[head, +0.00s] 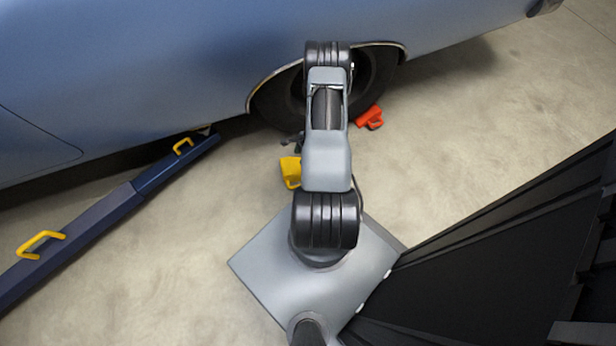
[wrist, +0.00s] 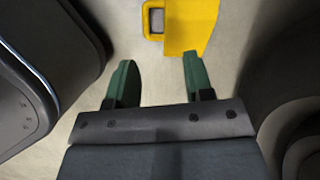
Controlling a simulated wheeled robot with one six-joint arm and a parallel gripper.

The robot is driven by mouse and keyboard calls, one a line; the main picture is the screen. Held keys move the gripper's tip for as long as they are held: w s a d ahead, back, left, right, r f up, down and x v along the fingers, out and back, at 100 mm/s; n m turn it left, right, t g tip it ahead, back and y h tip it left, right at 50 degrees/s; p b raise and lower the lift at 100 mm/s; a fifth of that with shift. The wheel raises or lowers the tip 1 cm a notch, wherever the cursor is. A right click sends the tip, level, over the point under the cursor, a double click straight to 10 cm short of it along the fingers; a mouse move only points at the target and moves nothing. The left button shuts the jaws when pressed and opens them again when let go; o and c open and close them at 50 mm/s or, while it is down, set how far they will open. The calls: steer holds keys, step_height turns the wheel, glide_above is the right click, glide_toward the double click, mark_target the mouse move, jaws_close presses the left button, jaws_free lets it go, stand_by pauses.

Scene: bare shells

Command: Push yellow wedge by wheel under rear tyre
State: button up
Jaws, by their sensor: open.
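The yellow wedge (head: 291,170) lies on the floor in front of the rear tyre (head: 277,103), apart from it, partly hidden by my arm in the head view. It has a loop handle on its near side. In the wrist view the yellow wedge (wrist: 190,28) is at the top edge, cut off by the frame, just beyond the fingertips. My gripper (wrist: 160,62) has two green fingers spread apart with only bare floor between them. In the head view my gripper is mostly hidden under my arm. The tyre is also partly covered by the arm.
A red wedge (head: 369,118) sits on the floor at the tyre's right side. A long dark blue beam (head: 110,210) with yellow handles lies at the left, reaching the blue car (head: 150,70). A black ribbed structure (head: 500,250) fills the lower right. Bare floor (head: 450,140) is clear between.

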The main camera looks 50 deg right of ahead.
mark_target(291, 169)
steer(key=a+f+b, duration=0.1)
steer(key=f+b, duration=0.1)
steer(key=f, duration=0.5)
steer(key=a+f+m+b, duration=0.1)
steer(key=a+f+b, duration=0.1)
steer(key=f, duration=0.4)
steer(key=a+f+m+b, duration=0.1)
steer(key=f+b, duration=0.3)
steer(key=f, duration=0.3)
steer(key=shift+s+a+f, duration=0.2)
steer(key=shift+s+f, duration=0.15)
jaws_close()
steer(key=shift+w+d, duration=0.7)
steer(key=shift+w, duration=0.6)
steer(key=shift+w+d, duration=0.65)
steer(key=shift+w, duration=0.7)
steer(key=shift+w+d, duration=0.7)
steer(key=shift+w, duration=0.6)
